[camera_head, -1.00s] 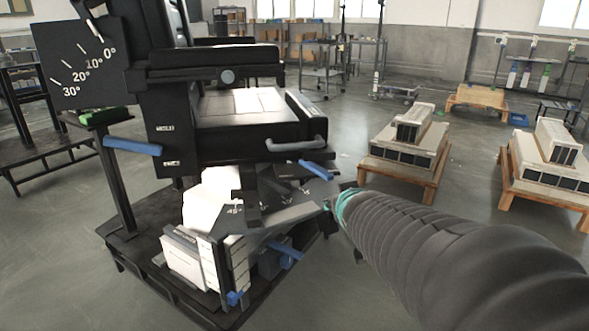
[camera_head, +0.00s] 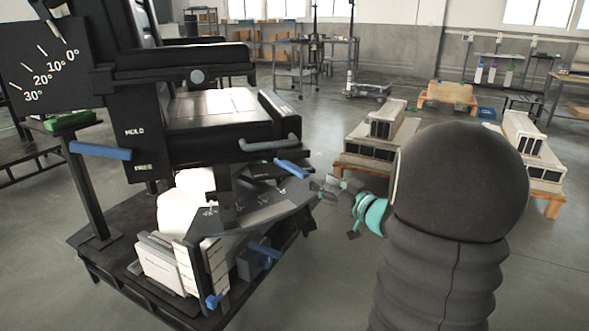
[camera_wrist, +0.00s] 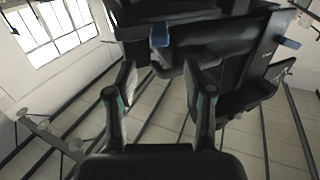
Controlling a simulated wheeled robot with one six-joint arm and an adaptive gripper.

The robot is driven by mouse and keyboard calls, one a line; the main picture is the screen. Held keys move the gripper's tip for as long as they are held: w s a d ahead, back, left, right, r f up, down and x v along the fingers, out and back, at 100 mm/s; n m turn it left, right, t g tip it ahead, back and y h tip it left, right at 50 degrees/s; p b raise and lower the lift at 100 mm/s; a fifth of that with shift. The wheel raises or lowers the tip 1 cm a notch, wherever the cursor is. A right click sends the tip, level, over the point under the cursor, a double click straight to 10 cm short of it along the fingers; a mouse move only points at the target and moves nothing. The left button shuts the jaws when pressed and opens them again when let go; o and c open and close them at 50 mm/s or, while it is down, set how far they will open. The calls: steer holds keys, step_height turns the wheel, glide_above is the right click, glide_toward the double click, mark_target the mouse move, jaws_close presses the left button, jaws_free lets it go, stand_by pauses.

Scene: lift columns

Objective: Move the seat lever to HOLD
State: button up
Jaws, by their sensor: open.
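A dark plate on the chair-like column bears the words HOLD (camera_head: 135,132) and FREE (camera_head: 143,167), one above the other. A blue lever (camera_head: 100,151) sticks out to the left of this plate, at a height between the two words. A second blue lever (camera_head: 291,168) sticks out at the right front, below the seat (camera_head: 215,110). My gripper (camera_head: 326,190) is just right of and below this second lever, apart from it. In the wrist view my gripper (camera_wrist: 160,92) is open and empty, with a blue lever (camera_wrist: 160,36) beyond the fingers.
More blue handles (camera_head: 263,250) sit low on the column's base, near white blocks (camera_head: 165,265). A grey bar handle (camera_head: 270,143) runs along the seat front. An angle scale (camera_head: 45,70) stands at upper left. Loaded pallets (camera_head: 375,160) are at right; floor between is clear.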

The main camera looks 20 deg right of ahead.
mark_target(296, 168)
steer(key=x, duration=1.2)
jaws_close()
